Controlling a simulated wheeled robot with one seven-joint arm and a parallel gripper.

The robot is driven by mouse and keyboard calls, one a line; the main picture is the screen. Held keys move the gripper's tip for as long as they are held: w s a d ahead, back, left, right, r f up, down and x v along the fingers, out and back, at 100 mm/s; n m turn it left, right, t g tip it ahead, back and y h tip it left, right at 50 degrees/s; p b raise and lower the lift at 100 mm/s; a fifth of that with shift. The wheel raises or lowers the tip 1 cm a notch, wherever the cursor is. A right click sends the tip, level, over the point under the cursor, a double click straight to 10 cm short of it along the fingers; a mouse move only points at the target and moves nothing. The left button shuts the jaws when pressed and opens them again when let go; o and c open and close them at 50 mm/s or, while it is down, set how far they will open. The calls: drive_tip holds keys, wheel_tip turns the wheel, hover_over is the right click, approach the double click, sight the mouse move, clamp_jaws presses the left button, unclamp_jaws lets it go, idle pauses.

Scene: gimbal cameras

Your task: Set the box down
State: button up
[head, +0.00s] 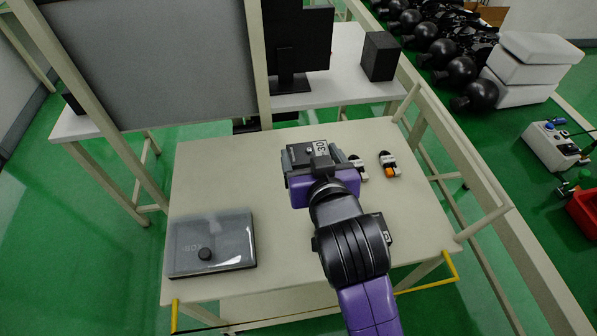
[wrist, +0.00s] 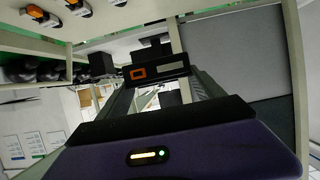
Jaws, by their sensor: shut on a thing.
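My gripper (head: 315,155) is over the back middle of the pale table (head: 225,175). It is shut on a small dark box-shaped thing (wrist: 158,72), which has an orange square mark and sits between the two fingers in the wrist view. A flat grey case (head: 235,255) with a clear lid, a round black knob and lettering like "BOX" lies at the table's front left, apart from the gripper.
Two small dark-and-white devices lie right of my gripper; the farther right one (head: 389,165) has an orange part. A grey panel (head: 160,60) stands behind the table's left. A second table behind holds a monitor (head: 300,45) and black speaker (head: 380,56). The table's right front is clear.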

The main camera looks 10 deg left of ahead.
sight(307, 212)
drive_tip(key=shift+w+a+f, duration=0.1)
drive_tip(key=shift+w+f, duration=0.15)
wheel_tip(307, 212, down, 20)
drive_tip(key=shift+w+r, duration=0.1)
drive_tip(key=shift+r, duration=0.15)
drive_tip(key=shift+f+b, duration=0.2)
drive_tip(key=shift+b, duration=0.2)
drive_tip(key=o, duration=1.5)
drive_tip(key=shift+r, duration=0.1)
drive_tip(key=shift+r+p, duration=0.15)
drive_tip(key=shift+p, duration=0.15)
drive_tip(key=shift+s, duration=0.4)
drive_tip(key=v, duration=1.1)
drive_tip(key=shift+s+r+b, duration=0.1)
drive_tip(key=shift+r+b, duration=0.05)
drive_tip(key=shift+b, duration=0.25)
